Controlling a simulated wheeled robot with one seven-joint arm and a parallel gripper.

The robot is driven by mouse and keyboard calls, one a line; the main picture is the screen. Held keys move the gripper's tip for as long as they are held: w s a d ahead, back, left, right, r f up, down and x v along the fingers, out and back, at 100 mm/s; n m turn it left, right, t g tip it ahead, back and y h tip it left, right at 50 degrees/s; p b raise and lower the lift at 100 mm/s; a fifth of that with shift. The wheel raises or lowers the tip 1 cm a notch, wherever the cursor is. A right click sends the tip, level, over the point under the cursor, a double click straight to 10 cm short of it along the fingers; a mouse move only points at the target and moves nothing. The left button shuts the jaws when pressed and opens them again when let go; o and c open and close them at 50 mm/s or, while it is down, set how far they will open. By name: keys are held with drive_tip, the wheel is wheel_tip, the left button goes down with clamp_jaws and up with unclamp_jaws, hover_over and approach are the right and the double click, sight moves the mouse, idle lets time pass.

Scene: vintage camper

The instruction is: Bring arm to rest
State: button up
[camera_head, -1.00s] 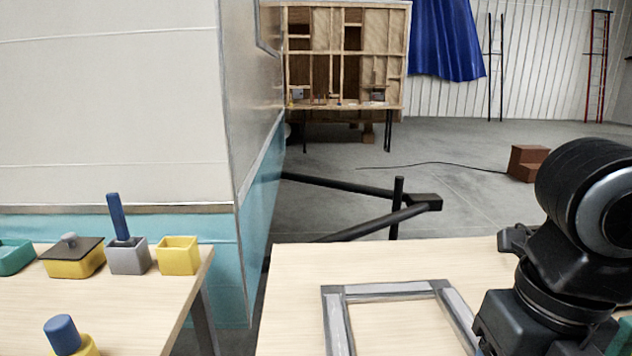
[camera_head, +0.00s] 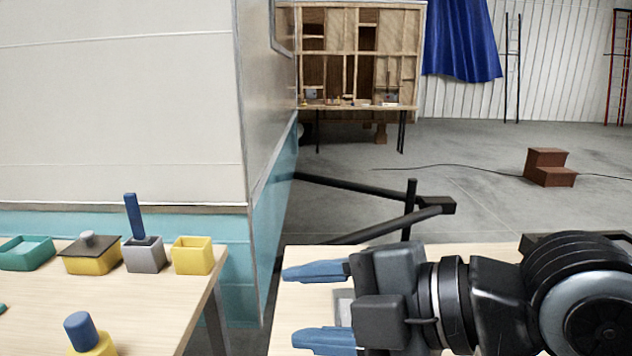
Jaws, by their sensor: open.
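My gripper (camera_head: 322,306) is in the lower right of the head view. Its two blue fingers point left and stand well apart, with nothing between them. It is over the right-hand table (camera_head: 285,322), and my black arm reaches in from the right edge. The gripper and arm hide most of that table and nearly all of a grey frame (camera_head: 345,306) on it. I cannot tell how high above the table the gripper is.
The left table (camera_head: 150,307) holds a teal tray (camera_head: 25,256), a lidded yellow box (camera_head: 92,262), a grey box (camera_head: 145,258) with a blue stick, a yellow box (camera_head: 192,258) and a blue-topped yellow object (camera_head: 82,330). A gap separates the tables. A camper wall (camera_head: 120,110) stands behind.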

drive_tip(key=s+d+f+m+t+h+p, duration=0.1)
drive_tip(key=s+d+f+m+t+h, duration=0.5)
drive_tip(key=m, duration=0.7)
drive_tip(key=s+d+f+m+t+h, duration=0.4)
drive_tip(key=f+m, duration=0.4)
drive_tip(key=m, duration=0.5)
drive_tip(key=s+d+f+h, duration=0.1)
drive_tip(key=s+d, duration=0.4)
drive_tip(key=s, duration=0.5)
drive_tip(key=s+d+f+g+h+p, duration=0.1)
drive_tip(key=s+d, duration=0.5)
drive_tip(key=s, duration=0.4)
drive_tip(key=shift+s+d+m, duration=0.15)
drive_tip(key=shift+d+m, duration=0.15)
